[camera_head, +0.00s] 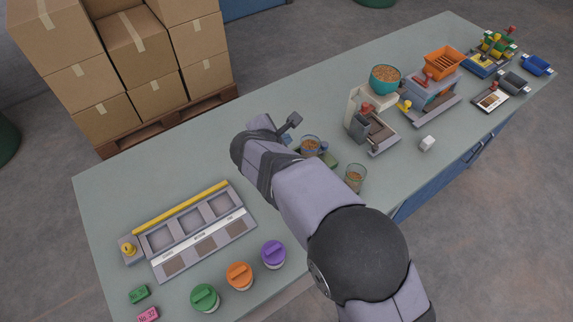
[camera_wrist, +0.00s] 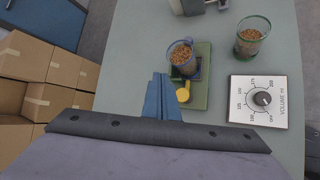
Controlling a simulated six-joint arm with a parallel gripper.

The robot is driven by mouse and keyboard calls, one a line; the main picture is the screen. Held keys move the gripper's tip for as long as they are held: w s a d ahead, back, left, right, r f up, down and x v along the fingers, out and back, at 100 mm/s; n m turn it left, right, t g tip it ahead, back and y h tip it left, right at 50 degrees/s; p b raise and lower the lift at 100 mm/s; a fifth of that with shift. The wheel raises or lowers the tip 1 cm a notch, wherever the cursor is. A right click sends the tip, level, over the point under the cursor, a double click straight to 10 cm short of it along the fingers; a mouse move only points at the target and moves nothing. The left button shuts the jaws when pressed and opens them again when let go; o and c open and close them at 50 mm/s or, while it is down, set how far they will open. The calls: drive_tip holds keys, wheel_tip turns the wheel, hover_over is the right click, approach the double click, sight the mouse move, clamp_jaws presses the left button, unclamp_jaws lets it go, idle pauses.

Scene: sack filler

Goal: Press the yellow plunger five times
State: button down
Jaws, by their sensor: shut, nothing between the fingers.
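The yellow plunger (camera_wrist: 183,95) shows in the wrist view as a round yellow cap on a small green base (camera_wrist: 202,88). My gripper (camera_wrist: 161,77) is shut and empty. Its blue fingers lie just left of the plunger in that view and may hide part of it; I cannot tell whether they touch it. A glass of brown grains (camera_wrist: 183,58) stands on the same base, beyond the plunger, and shows in the head view (camera_head: 310,147) too. In the head view my arm hides the plunger.
A second glass of grains (camera_wrist: 252,36) and a white volume dial panel (camera_wrist: 258,102) stand to the right in the wrist view. In the head view, a grey tray (camera_head: 202,228) with a yellow bar and colored-lid jars (camera_head: 239,275) lie at left. A teal-hoppered machine (camera_head: 385,80) stands right.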

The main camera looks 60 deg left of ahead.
drive_tip(key=shift+f, duration=0.2)
wheel_tip(320, 180, down, 8)
drive_tip(key=b, duration=0.7)
drive_tip(key=shift+f, duration=0.25)
drive_tip(key=shift+f, duration=0.15)
idle(1.7)
drive_tip(key=shift+f+b, duration=0.25)
drive_tip(key=shift+b, duration=0.2)
drive_tip(key=shift+f+b, duration=0.65)
drive_tip(key=shift+f, duration=0.1)
idle(0.8)
drive_tip(key=shift+r, duration=0.1)
drive_tip(key=shift+r+p, duration=0.85)
drive_tip(key=shift+r, duration=0.25)
drive_tip(key=shift+r+p, duration=1.9)
drive_tip(key=shift+r, duration=0.6)
